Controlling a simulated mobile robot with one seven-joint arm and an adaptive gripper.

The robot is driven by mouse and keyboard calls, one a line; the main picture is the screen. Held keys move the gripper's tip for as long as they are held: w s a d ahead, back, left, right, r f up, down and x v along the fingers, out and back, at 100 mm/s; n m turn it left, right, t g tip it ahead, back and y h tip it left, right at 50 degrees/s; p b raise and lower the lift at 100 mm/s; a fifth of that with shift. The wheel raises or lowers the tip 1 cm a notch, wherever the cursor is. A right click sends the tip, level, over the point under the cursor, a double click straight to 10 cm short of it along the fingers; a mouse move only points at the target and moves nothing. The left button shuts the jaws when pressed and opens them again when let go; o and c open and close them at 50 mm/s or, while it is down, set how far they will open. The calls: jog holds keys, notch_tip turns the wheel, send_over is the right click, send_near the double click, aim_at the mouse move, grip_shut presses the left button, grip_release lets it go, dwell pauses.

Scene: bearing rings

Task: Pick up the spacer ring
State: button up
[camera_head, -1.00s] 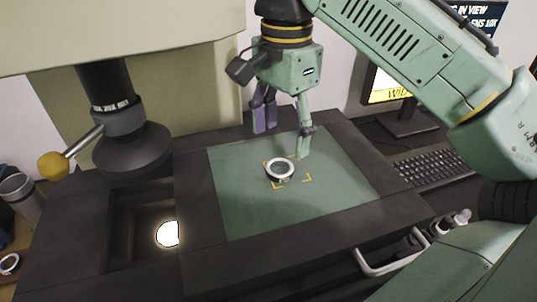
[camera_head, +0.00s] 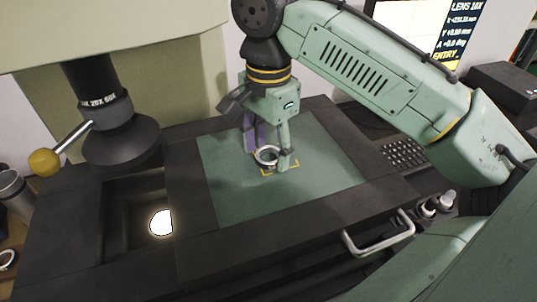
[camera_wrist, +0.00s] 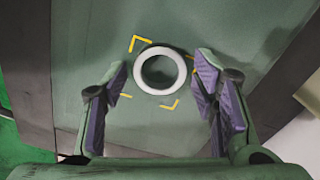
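The spacer ring (camera_head: 266,155) is a pale ring with a dark outer edge. It lies flat on the green mat, within yellow corner marks; the wrist view shows the whole ring (camera_wrist: 160,54). My gripper (camera_head: 267,158) is low over the mat at the ring, one finger on its far left side and one on its near right. In the wrist view my gripper (camera_wrist: 162,76) is open, with purple pads either side of the ring's near part and gaps between pads and ring. One finger partly covers the ring in the head view.
The green mat (camera_head: 225,190) is set in a dark stage and is otherwise clear. A microscope lens (camera_head: 118,140) with a yellow-knobbed lever stands at left, above a lit recess (camera_head: 161,223). Another ring (camera_head: 7,260) lies at far left. A metal handle (camera_head: 380,240) is at the front right.

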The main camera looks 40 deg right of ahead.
jog(key=c, duration=1)
jog(key=shift+o, duration=0.2)
jog(key=shift+r, duration=0.1)
